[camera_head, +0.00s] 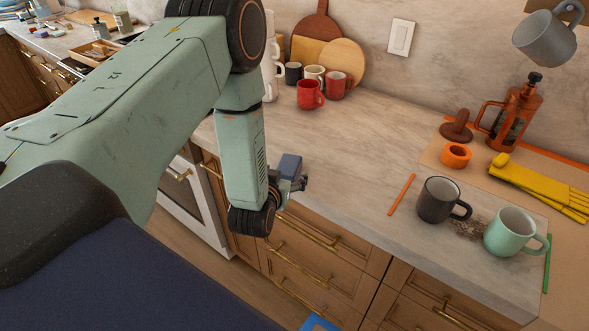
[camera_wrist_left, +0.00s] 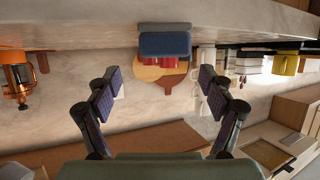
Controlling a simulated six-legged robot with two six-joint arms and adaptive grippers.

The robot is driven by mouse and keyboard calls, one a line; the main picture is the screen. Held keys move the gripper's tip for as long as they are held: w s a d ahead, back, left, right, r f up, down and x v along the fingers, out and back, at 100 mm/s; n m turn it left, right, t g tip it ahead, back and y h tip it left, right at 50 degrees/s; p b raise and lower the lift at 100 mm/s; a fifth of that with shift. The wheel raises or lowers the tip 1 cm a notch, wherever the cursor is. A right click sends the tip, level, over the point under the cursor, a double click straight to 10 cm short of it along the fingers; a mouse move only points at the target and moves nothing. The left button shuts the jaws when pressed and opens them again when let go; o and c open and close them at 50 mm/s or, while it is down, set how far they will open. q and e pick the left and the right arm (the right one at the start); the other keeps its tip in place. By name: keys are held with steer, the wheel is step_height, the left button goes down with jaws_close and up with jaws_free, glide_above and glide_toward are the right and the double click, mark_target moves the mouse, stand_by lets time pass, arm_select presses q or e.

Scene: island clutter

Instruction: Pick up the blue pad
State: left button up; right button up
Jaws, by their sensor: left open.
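The blue pad (camera_head: 289,165) is a small blue-grey block at the front edge of the marble counter, partly hidden by my left arm and gripper in the head view. In the left wrist view the blue pad (camera_wrist_left: 165,43) shows at top centre against the counter, ahead of the gap between the fingers. My left gripper (camera_head: 298,184) is close beside the pad at the counter edge, mostly hidden by its own arm. Its two fingers (camera_wrist_left: 158,80) stand apart with nothing between them. My right gripper is in neither view.
Red mugs (camera_head: 310,94) and cutting boards (camera_head: 343,62) stand at the back. A dark mug (camera_head: 437,202), a mint mug (camera_head: 509,232) and an orange stick (camera_head: 401,194) lie to the right. Drawers with brass handles (camera_head: 312,232) are below the counter edge. The counter's middle is clear.

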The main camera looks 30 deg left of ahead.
mark_target(287, 169)
arm_select(q)
steer(key=shift+w+a+f, duration=0.65)
steer(key=shift+w+a, duration=0.15)
steer(key=shift+a, duration=0.2)
steer(key=shift+w, duration=0.2)
steer(key=x, duration=0.2)
steer(key=d+x, duration=0.1)
steer(key=shift+w+a+f+p, duration=0.15)
steer(key=shift+w+f+p, duration=0.15)
steer(key=shift+w+p, duration=0.1)
steer(key=shift+w+a+f, duration=0.3)
steer(key=shift+a, duration=0.1)
steer(key=shift+s+d+r, duration=0.1)
steer(key=shift+d, duration=0.05)
steer(key=shift+d+r, duration=0.15)
steer(key=shift+d, duration=0.1)
steer(key=shift+c, duration=1.4)
steer(key=shift+a, duration=0.3)
steer(key=c, duration=0.6)
steer(key=shift+d, duration=0.1)
steer(key=shift+c, duration=1.2)
steer(key=shift+d, duration=0.15)
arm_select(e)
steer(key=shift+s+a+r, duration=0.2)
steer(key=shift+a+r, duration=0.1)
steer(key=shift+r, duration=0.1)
